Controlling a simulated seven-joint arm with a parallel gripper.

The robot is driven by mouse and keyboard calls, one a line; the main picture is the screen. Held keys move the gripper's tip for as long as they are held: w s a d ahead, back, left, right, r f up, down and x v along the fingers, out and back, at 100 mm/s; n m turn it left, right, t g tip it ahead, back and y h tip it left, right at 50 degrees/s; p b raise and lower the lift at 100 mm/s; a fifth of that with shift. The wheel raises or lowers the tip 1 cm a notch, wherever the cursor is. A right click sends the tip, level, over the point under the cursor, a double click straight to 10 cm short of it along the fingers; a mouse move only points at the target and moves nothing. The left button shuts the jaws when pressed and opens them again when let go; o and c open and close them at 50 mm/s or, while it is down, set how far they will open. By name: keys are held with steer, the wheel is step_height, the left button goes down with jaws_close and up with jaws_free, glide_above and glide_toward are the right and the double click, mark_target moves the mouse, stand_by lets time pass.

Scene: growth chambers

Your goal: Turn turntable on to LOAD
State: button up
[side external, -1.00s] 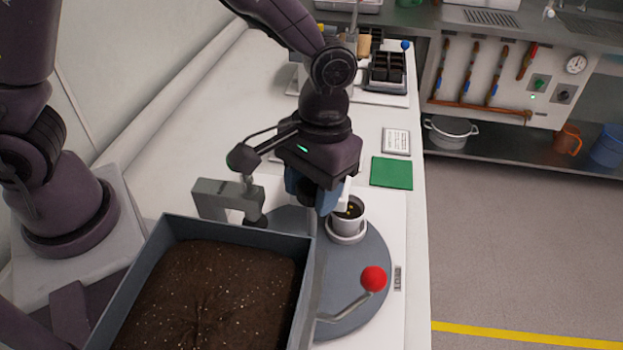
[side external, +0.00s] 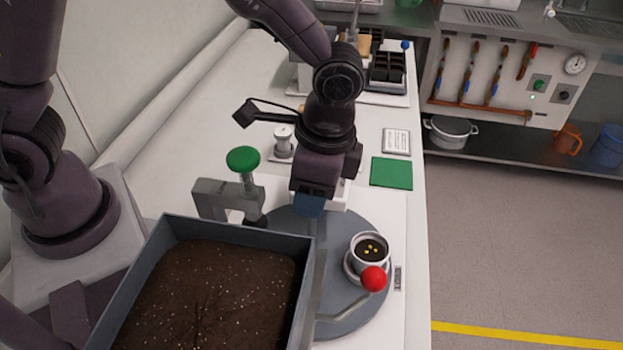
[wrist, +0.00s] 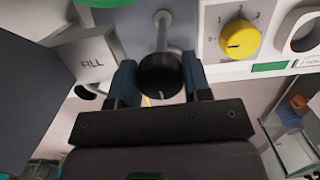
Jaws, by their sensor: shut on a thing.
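The grey round turntable (side external: 350,322) lies beside the soil bin. A white pot (side external: 370,252) with dark soil and yellow specks stands on its right part. A bent rod with a red ball (side external: 374,279) shows at its front right. My gripper (side external: 308,208) is low over the turntable's back edge. In the wrist view my gripper (wrist: 160,85) has its blue fingers on both sides of a dark round knob (wrist: 160,76) on a metal rod, shut on it. I cannot read a LOAD mark.
The soil bin (side external: 165,225) stands close at the front left. A grey bracket with a green knob (side external: 243,158) stands left of my gripper. A yellow dial (wrist: 240,40) shows in the wrist view. A green mat (side external: 392,173) lies at the right bench edge.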

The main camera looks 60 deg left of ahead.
steer(key=o, duration=0.6)
steer(key=shift+r, duration=0.1)
steer(key=shift+r, duration=3.4)
steer(key=shift+s+a+f, duration=0.1)
steer(key=shift+s+f, duration=0.1)
steer(key=shift+f, duration=0.05)
steer(key=s+a+r+n+t, duration=0.2)
steer(key=s+a+r+n, duration=0.1)
steer(key=a, duration=0.2)
steer(key=s+a+r+n+t, duration=0.2)
steer(key=s+a+r, duration=0.1)
steer(key=a+r, duration=0.1)
steer(key=s+a+r+n+t+h, duration=0.1)
steer(key=s+a+r+n+t, duration=0.1)
steer(key=a, duration=0.3)
steer(key=shift+s+a+r+n, duration=0.3)
steer(key=shift+s+r+n, duration=0.35)
steer(key=shift+n, duration=0.15)
